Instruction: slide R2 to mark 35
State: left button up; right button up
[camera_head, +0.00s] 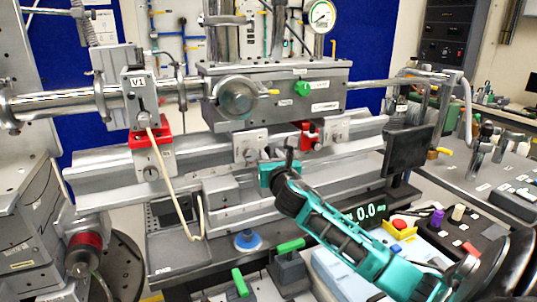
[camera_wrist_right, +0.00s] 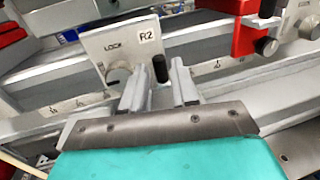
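The R2 carriage (camera_wrist_right: 123,50) is a pale plate with a LOCK knob (camera_wrist_right: 118,75) and a black peg (camera_wrist_right: 160,69). It sits on the grey rail; in the head view it appears as the light plate (camera_head: 250,146) under the central chamber. My right gripper (camera_wrist_right: 160,80) is open, its two fingers apart just in front of R2. The black peg shows between the fingertips, and I cannot tell whether they touch it. In the head view the right gripper (camera_head: 290,158) is partly hidden by its own wrist. The rail scale (camera_wrist_right: 68,104) is too small to read surely. My left gripper is not in view.
A red bracket (camera_head: 308,136) and another carriage (camera_head: 335,130) stand right of R2. Carriage V1 (camera_head: 140,95) with a red base and a cable is at left. A display (camera_head: 366,213) reads 0.0. A dark panel (camera_head: 408,150) stands at right.

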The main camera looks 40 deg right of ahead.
jog(key=shift+x, duration=1.3)
grip_shut()
